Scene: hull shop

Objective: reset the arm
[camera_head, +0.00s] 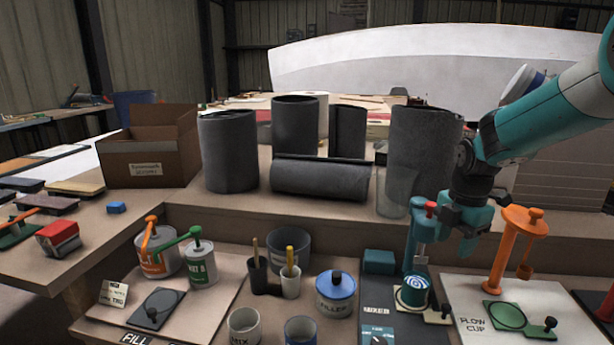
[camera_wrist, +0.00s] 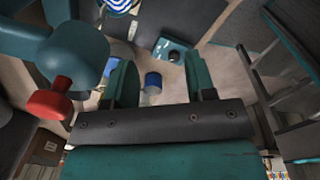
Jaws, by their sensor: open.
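My teal arm reaches in from the upper right in the head view. My gripper (camera_head: 466,222) hangs over the right part of the bench, beside a teal stand (camera_head: 421,231) with a red knob. In the wrist view, my gripper's two teal fingers (camera_wrist: 160,82) are apart with nothing held between them. The teal stand's head and red knob (camera_wrist: 55,98) loom close at the left of that view. Whether the gripper touches the stand cannot be told.
An orange stand (camera_head: 510,245) is at the right, by the flow cup board (camera_head: 470,300). Dark rolls (camera_head: 228,150) and a cardboard box (camera_head: 150,155) stand behind. Pump cans (camera_head: 158,255), cups and a blue-lidded filler tub (camera_head: 335,300) crowd the front.

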